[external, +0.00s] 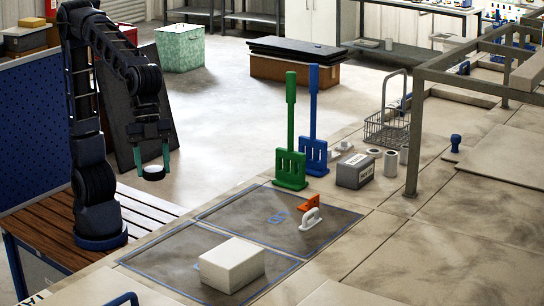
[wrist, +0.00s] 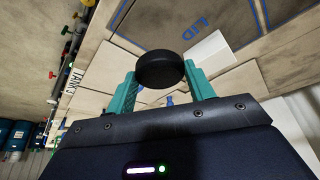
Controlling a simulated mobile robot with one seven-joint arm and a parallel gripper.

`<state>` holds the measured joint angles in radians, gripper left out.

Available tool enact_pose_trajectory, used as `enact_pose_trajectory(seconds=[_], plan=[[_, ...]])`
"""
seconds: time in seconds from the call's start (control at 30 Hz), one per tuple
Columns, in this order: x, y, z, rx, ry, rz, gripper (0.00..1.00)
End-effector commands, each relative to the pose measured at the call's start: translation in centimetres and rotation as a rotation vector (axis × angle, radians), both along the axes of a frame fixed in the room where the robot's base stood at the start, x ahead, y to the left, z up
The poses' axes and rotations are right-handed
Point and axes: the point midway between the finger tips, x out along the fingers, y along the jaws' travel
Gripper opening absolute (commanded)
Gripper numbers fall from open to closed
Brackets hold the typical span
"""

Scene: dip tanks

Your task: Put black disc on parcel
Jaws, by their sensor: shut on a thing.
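My gripper (external: 152,158), with teal fingers, is shut on the black disc (wrist: 160,70) and holds it in the air at the left. In the external view the disc (external: 153,174) has a bright top face and a dark edge. A plain white box (external: 230,265) lies on the front dark panel, well to the right of my gripper and nearer the camera; it partly shows behind the disc in the wrist view (wrist: 207,48). A grey box with a white label (external: 355,172) stands farther back. I cannot tell for sure which of these is the parcel.
A green paddle (external: 290,140) and a blue paddle (external: 313,130) stand upright behind the panels. An orange piece (external: 309,202) and a white handle (external: 310,218) sit on the rear panel (external: 240,218). A wire basket (external: 386,130) and grey frame (external: 413,130) stand at the right.

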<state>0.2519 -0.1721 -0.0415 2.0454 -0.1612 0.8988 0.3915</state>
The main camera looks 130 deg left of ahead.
Motion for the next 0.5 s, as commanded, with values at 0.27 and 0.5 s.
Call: enact_pose_trajectory(seconds=[0.27, 0.5], plan=[[3.9, 3.4, 0.9, 0.001, 0.000, 0.144, 0.30], [10.5, 11.2, 2.4, 0.002, 0.001, 0.439, 0.30]])
